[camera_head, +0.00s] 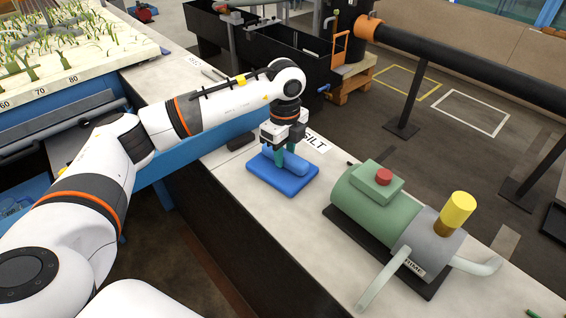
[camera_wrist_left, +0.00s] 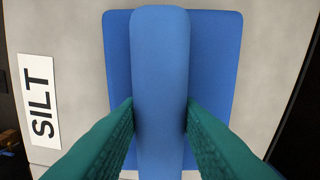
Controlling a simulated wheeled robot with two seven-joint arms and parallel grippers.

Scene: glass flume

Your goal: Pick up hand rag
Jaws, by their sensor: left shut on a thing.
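The hand rag (camera_head: 262,174) is blue: a flat folded pad with a raised rounded roll along its middle. It lies on the pale bench top beside the SILT label. My left gripper (camera_head: 287,155) points down over it with green fingers. In the left wrist view the fingers (camera_wrist_left: 160,118) are shut on the rag's raised roll (camera_wrist_left: 160,60), one on each side, and the flat part (camera_wrist_left: 221,62) spreads out below. The rag appears to rest on the bench; any small gap under it cannot be told. My right gripper is not in view.
A green pump (camera_head: 385,212) with a red button and yellow cap stands on a black base to the right of the rag. The SILT label (camera_head: 316,142) lies behind it. A small dark block (camera_head: 240,141) is at the back left. Bare bench lies in front.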

